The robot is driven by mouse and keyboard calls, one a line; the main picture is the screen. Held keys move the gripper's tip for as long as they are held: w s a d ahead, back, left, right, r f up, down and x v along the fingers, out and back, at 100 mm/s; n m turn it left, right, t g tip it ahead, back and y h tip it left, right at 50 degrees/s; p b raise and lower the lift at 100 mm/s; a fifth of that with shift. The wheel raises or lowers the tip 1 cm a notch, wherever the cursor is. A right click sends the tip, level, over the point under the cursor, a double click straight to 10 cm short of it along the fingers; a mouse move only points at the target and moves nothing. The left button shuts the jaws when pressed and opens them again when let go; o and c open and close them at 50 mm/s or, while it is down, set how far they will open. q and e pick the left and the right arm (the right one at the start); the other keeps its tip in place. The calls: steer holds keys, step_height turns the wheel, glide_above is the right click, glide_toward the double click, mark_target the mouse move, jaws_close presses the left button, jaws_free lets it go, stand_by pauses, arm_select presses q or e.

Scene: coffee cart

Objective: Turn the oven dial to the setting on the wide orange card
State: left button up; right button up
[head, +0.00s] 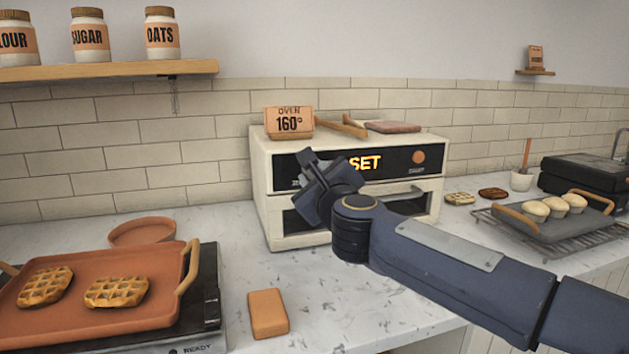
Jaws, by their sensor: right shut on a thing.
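The cream oven (268,205) stands on the counter against the tiled wall. Its black front panel shows lit orange letters reading "SET" (365,162), partly covered on the left by my gripper. A wide orange card (289,122) on top of the oven reads "OVEN 160°". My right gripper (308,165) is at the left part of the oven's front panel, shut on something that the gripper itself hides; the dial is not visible. A round orange-brown spot (418,157) shows at the panel's right. My left gripper is not in view.
Wooden tongs (340,126) and a brown flat item (393,127) lie on the oven. An orange tray (150,262) with waffles sits at the left. An orange block (268,313) lies in front. A rack with a bun tray (560,228) is at the right.

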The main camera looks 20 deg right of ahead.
steer(key=shift+f+m, duration=0.15)
steer(key=shift+m, duration=0.75)
steer(key=o, duration=1)
steer(key=s, duration=0.7)
steer(key=shift+s, duration=0.4)
